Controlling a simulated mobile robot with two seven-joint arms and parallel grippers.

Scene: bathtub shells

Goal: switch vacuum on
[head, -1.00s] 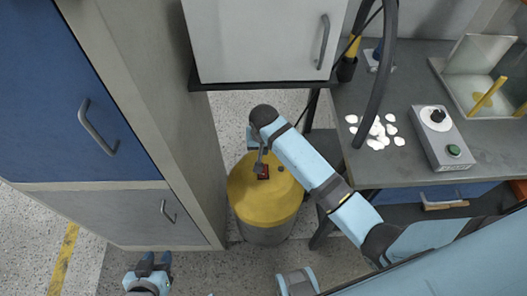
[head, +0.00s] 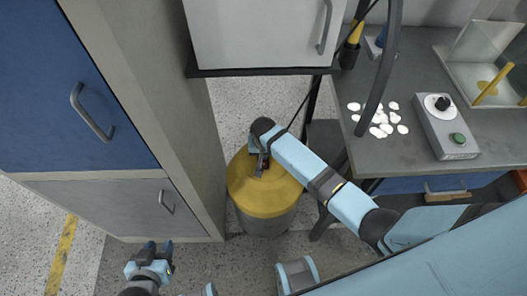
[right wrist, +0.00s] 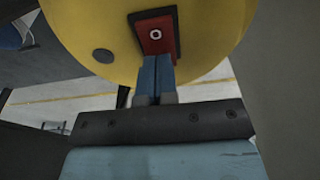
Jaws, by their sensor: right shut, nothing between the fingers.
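The vacuum is a drum with a yellow top (head: 262,200) and a grey body, standing on the floor between the tall cabinet and the bench. In the right wrist view its yellow lid (right wrist: 200,55) carries a red switch (right wrist: 157,34) with a white ring on it. My right gripper (head: 259,168) reaches down to the lid and hides the switch in the head view. Its blue fingers (right wrist: 157,62) are shut and empty, with the tips over the lower part of the red switch; I cannot tell if they touch it. My left gripper (head: 157,252) is open and empty at lower left.
A tall cabinet (head: 190,130) stands left of the vacuum and a white cabinet (head: 258,35) hangs behind. The bench (head: 400,152) at right holds white shells (head: 381,117), a grey control box (head: 445,130) and a black hose (head: 381,65). Floor is clear in front.

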